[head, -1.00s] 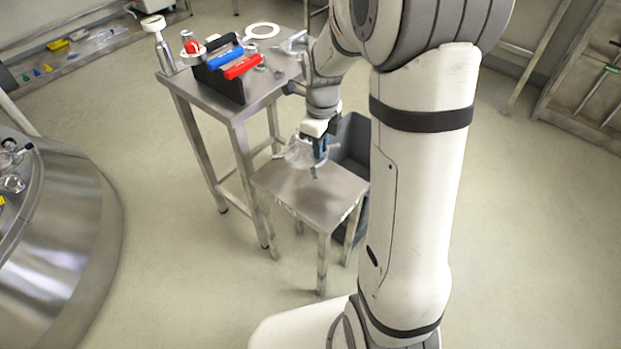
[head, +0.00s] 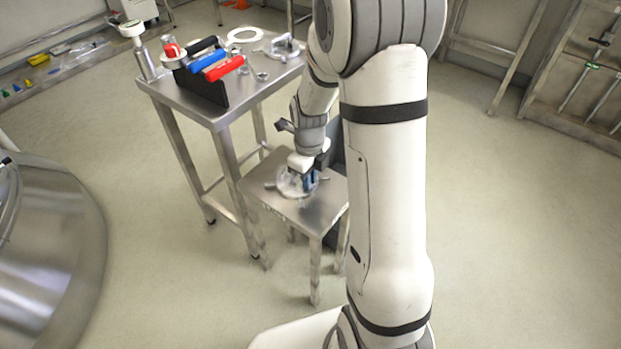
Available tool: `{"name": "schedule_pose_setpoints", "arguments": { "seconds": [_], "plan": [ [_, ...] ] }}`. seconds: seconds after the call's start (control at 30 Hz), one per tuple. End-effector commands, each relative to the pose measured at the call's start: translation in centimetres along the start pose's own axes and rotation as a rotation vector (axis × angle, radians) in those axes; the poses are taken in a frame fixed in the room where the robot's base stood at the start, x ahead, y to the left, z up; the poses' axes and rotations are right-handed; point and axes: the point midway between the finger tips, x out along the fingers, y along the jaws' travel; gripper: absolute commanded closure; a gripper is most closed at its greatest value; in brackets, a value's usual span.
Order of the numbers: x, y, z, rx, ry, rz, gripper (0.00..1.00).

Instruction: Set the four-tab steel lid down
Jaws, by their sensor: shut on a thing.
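The four-tab steel lid (head: 288,187) is a round, shiny metal disc with tabs at its edge. It is low over the small steel stool (head: 318,215), at or very near its top; I cannot tell whether it touches. My gripper (head: 310,183) is shut on the lid from above, with its blue fingers at the lid's middle. The gripper and wrist hide part of the lid and of the stool's back edge.
A taller steel table (head: 215,121) stands behind to the left. It holds a black rack (head: 203,88) with blue and red handles, a white ring (head: 245,35) and other parts. A dark bin behind the stool is mostly hidden. A large steel vessel (head: 50,260) is at left.

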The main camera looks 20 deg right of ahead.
Motion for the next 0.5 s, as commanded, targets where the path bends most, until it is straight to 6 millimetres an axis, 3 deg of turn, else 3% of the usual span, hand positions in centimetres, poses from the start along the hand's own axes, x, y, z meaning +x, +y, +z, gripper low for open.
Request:
{"name": "schedule_pose_setpoints", "arguments": {
  "seconds": [0.27, 0.3, 0.5],
  "plan": [
    [0.15, -0.04, 0.04, 0.0, -0.001, -0.001, 1.0],
    [0.11, -0.02, 0.02, 0.0, -0.001, -0.001, 0.84],
    [0.07, -0.02, 0.02, 0.0, -0.001, -0.001, 0.68]
  ]
}}
